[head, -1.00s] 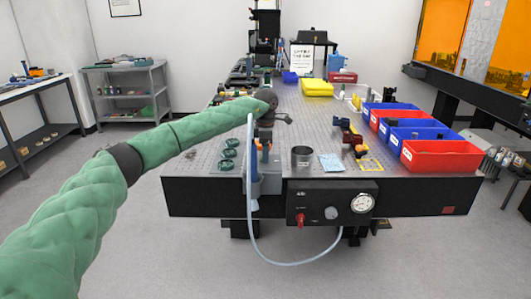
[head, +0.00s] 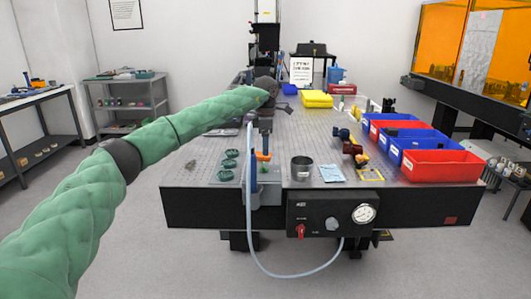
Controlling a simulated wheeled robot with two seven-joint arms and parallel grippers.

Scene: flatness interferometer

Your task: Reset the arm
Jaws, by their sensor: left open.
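My left arm comes in from the left and reaches over the perforated optical table (head: 320,120). My left gripper (head: 265,128) is open, small in the view and pointing down. It is above and in line with an orange-and-blue item at a grey stand (head: 264,192) on the table's front edge. I cannot tell whether they touch. Nothing shows clearly between the fingers. My right gripper is not in view.
Green rings (head: 228,165) lie left of the stand, and a dark metal cup (head: 302,168) stands right of it. Red and blue bins (head: 441,167) line the right side. A pale hose (head: 285,276) loops to the front gauge panel (head: 333,216).

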